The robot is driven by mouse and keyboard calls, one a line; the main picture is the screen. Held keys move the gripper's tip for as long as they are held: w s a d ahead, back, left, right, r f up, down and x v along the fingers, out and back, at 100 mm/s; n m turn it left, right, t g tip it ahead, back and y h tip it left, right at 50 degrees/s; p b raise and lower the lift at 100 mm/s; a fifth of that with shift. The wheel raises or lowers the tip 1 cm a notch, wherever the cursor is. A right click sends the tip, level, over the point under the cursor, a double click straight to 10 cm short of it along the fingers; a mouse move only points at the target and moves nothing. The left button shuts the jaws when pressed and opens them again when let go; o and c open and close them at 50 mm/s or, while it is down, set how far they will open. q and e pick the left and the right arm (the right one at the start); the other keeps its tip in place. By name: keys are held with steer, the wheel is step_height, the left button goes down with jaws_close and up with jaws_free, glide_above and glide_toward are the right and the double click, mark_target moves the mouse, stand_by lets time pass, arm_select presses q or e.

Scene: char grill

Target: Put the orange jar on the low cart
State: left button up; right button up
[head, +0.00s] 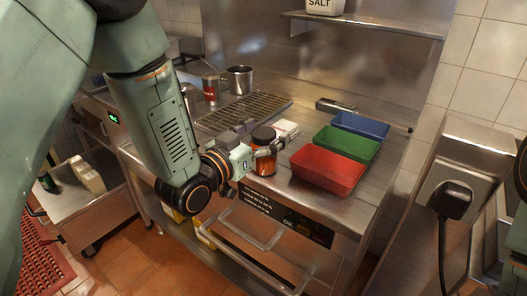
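The orange jar (263,162) with a dark lid is upright at the front of the steel grill counter. My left gripper (262,146) is at the jar, with a finger reaching across its upper part. Whether the fingers press on the jar cannot be told, and the gripper hides part of it. The low cart (70,204) is at the left, below counter height, with a pale carton (87,175) and a dark green can (48,182) on it. My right gripper is not in view; only a bit of that arm shows at the right edge.
Red (327,171), green (347,144) and blue (360,125) bins stand right of the jar. A small white block (286,129) is behind it. The grill grate (243,112), a red can (210,89) and a metal pot (239,79) are farther back. A rail (245,234) juts from the counter's front.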

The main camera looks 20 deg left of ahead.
arm_select(q)
steer(key=c, duration=1.5)
jaws_close()
steer(key=shift+r, duration=0.15)
